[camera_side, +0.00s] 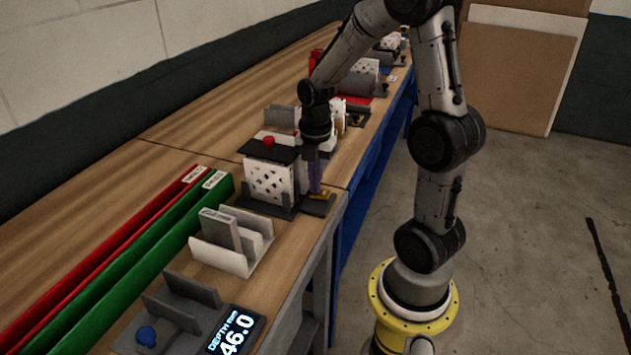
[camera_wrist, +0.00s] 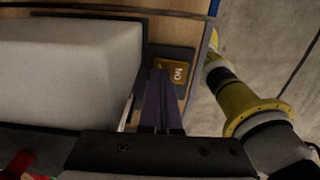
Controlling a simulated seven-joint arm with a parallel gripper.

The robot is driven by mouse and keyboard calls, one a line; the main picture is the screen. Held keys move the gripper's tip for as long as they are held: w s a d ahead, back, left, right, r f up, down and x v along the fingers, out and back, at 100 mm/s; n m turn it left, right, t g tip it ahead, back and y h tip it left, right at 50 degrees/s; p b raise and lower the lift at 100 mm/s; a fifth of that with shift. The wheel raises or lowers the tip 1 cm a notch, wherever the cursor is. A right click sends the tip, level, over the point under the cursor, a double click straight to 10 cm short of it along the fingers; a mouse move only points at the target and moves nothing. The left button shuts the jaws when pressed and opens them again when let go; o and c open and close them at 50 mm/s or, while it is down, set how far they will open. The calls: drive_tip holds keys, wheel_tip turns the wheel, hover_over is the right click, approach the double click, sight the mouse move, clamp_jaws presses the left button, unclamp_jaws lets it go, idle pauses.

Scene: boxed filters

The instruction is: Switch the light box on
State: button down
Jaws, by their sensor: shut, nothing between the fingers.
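The light box (camera_side: 268,182) stands near the table's front edge, with a white, dark-spotted panel. Its pale side probably fills the left of the wrist view (camera_wrist: 65,65). A small orange-yellow switch plate (camera_wrist: 172,70) lies on a dark base beside it, and also shows in the side view (camera_side: 321,195). A small pale mark is on the plate; the switch position is too small to tell. My gripper (camera_wrist: 158,76) has purple fingers, shut and empty, pointing down at the plate's left part. I cannot tell whether they touch it. In the side view my gripper (camera_side: 315,190) is just above the plate.
A red knob (camera_side: 268,141) sits on the black piece behind the panel. A pale slotted holder (camera_side: 222,258), a depth display (camera_side: 234,332) and a dark holder with a blue knob (camera_side: 147,335) stand nearer. Green (camera_side: 130,265) and red (camera_side: 105,258) bars lie left. More fixtures stand behind.

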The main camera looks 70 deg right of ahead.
drive_tip(key=shift+s+f, duration=0.1)
drive_tip(key=shift+s, duration=0.15)
drive_tip(key=shift+s+r, duration=0.25)
drive_tip(key=shift+s, duration=0.35)
wheel_tip(320, 180, up, 14)
idle(0.4)
drive_tip(key=shift+w+d, duration=0.15)
drive_tip(key=shift+w, duration=0.6)
drive_tip(key=shift+f, duration=0.1)
approach(322, 193)
drive_tip(key=f, duration=0.2)
drive_tip(key=w+f, duration=0.1)
drive_tip(key=f, duration=0.2)
drive_tip(key=shift+w+d+f, duration=0.1)
drive_tip(key=shift+w+f, duration=0.1)
drive_tip(key=shift+f, duration=0.8)
